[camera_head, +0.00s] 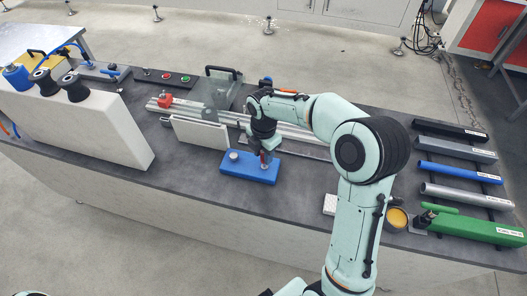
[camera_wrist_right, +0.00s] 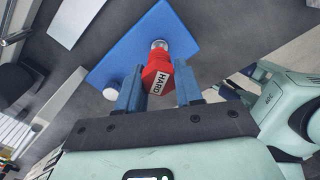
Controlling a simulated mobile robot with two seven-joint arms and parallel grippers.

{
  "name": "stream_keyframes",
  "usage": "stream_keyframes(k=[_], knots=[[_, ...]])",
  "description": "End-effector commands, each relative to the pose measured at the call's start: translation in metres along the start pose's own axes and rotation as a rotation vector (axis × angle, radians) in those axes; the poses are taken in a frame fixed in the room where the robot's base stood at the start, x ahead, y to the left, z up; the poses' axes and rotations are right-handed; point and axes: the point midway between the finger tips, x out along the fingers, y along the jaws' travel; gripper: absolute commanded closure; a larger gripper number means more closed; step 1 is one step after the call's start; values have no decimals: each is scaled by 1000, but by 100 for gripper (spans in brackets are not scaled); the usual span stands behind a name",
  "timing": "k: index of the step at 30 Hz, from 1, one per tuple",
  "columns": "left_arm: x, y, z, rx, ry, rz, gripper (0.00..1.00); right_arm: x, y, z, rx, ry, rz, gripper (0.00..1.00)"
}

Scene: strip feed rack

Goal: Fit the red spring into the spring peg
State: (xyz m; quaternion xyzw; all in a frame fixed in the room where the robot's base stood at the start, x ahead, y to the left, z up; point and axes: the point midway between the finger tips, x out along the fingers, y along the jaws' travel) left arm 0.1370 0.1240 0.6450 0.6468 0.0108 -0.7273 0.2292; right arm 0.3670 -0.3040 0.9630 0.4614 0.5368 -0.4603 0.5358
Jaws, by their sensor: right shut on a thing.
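The red spring (camera_wrist_right: 158,66) shows in the right wrist view as a red body with a white "HARD" label. My right gripper (camera_wrist_right: 160,88) is shut on it, one finger on each side. In the head view, the red spring (camera_head: 264,158) is small and partly hidden below my right gripper (camera_head: 265,153), over the right part of a blue block (camera_head: 240,169). A round silver end (camera_wrist_right: 159,44) shows at the spring's far end, by the blue surface. I cannot tell whether it is the spring peg or whether the spring is around it. My left gripper is out of view.
A pale round post (camera_head: 233,155) stands on the block's left part. Coloured bars, including a green one (camera_head: 470,226), line the right end. The grey bench front is mostly clear.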

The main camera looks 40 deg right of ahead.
Motion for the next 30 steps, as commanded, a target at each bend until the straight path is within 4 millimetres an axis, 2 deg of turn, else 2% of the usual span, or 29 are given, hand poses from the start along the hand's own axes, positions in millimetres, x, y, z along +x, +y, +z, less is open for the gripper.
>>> stream_keyframes(k=[30], knots=[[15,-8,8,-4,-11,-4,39,26,0,0,0,0,-1,94]])
